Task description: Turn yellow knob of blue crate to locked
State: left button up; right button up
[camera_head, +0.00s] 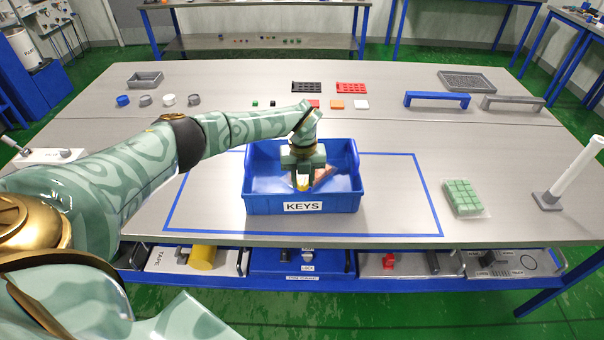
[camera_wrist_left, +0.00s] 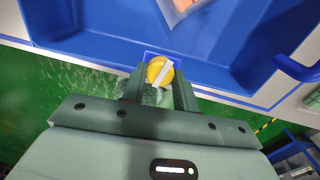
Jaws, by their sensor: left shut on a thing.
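The blue crate (camera_head: 262,203) with a KEYS label stands in the middle of the table, and its near wall shows in the wrist view (camera_wrist_left: 110,50). The yellow knob (camera_wrist_left: 154,69) has a pale bar running diagonally across its face. It sits at the crate's near side in the wrist view and shows as a small yellow spot in the head view (camera_head: 302,185). My left gripper (camera_head: 303,178) reaches down at the crate's near wall. Its fingers (camera_wrist_left: 158,82) are shut on the knob, one on each side. No lock marking is readable. My right gripper is out of view.
A clear bag with orange-brown contents (camera_head: 324,176) lies in the crate. Blue tape (camera_head: 432,205) outlines an area around it. A green block pack (camera_head: 462,197) and a white post (camera_head: 575,170) stand to the right. Blue and grey bridges (camera_head: 437,97) stand behind.

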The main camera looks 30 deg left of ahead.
aim_at(303, 182)
pick_arm(q)
jog(key=shift+r+n+p, duration=0.1)
jog(key=shift+n+p, duration=0.5)
jog(key=shift+n, duration=0.6)
jog(key=o, duration=1)
notch_tip(303, 182, up, 16)
jog(key=shift+r+p, duration=0.1)
jog(key=shift+p, duration=1.1)
